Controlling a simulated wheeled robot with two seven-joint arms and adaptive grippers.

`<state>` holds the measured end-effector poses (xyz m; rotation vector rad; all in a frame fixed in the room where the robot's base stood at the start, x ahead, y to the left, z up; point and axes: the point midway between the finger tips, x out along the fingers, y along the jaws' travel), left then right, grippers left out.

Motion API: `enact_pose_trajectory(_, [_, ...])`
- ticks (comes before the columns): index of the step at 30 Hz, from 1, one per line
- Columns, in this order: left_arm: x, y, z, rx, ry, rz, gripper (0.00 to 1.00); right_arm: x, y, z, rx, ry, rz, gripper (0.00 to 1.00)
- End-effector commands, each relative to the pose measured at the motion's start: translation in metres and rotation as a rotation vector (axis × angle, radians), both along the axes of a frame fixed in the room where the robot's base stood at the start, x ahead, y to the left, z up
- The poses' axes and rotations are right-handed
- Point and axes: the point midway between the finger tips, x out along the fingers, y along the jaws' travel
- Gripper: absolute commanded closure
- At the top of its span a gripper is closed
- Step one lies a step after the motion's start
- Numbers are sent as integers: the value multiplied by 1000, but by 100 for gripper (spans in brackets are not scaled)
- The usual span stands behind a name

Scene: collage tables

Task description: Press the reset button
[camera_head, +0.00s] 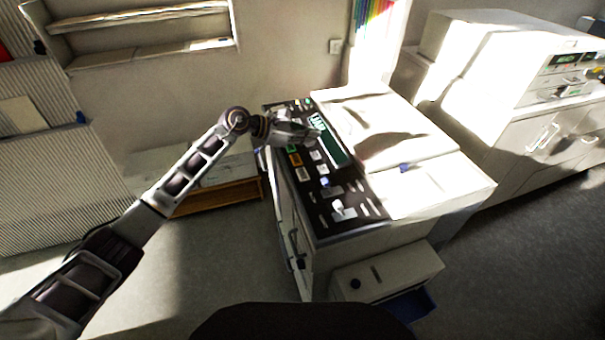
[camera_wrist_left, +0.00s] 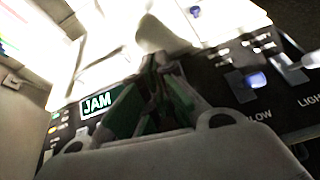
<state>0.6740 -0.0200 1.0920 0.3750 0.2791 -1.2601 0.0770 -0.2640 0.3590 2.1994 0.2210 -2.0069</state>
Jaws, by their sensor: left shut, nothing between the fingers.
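A copier (camera_head: 400,130) has a black control panel (camera_head: 325,205) along its near left side. The panel carries several small buttons, among them a green one, an orange one (camera_head: 295,159) and a blue one (camera_head: 325,182); the blue one also shows in the left wrist view (camera_wrist_left: 257,79). I cannot read which button is labelled reset. A green display reading "JAM" (camera_wrist_left: 97,101) is beside my fingers in the left wrist view. My left gripper (camera_head: 312,134) is shut and empty over the panel's far part, close to the display; contact cannot be told. My right gripper is out of view.
Another white machine (camera_head: 500,70) stands on a cabinet at the right. A small white box (camera_head: 385,272) is below the copier's front. A low wooden shelf (camera_head: 215,195) is left of the copier, with open grey floor in front. Shelves hang on the wall.

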Motion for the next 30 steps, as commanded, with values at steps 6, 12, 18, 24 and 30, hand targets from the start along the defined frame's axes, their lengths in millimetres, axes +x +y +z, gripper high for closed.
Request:
enact_pose_trajectory(6, [-18,3,-2,238,-190,-135,100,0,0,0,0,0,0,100])
enact_pose_trajectory(12, [-28,10,-4,417,-322,-228,100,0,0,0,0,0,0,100])
enact_pose_trajectory(18, [-31,16,-5,504,-380,-270,100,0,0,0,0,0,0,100])
enact_pose_trajectory(24, [-31,17,-5,514,-386,-276,100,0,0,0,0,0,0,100])
enact_pose_trajectory(30, [-31,17,-5,512,-385,-274,100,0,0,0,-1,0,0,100])
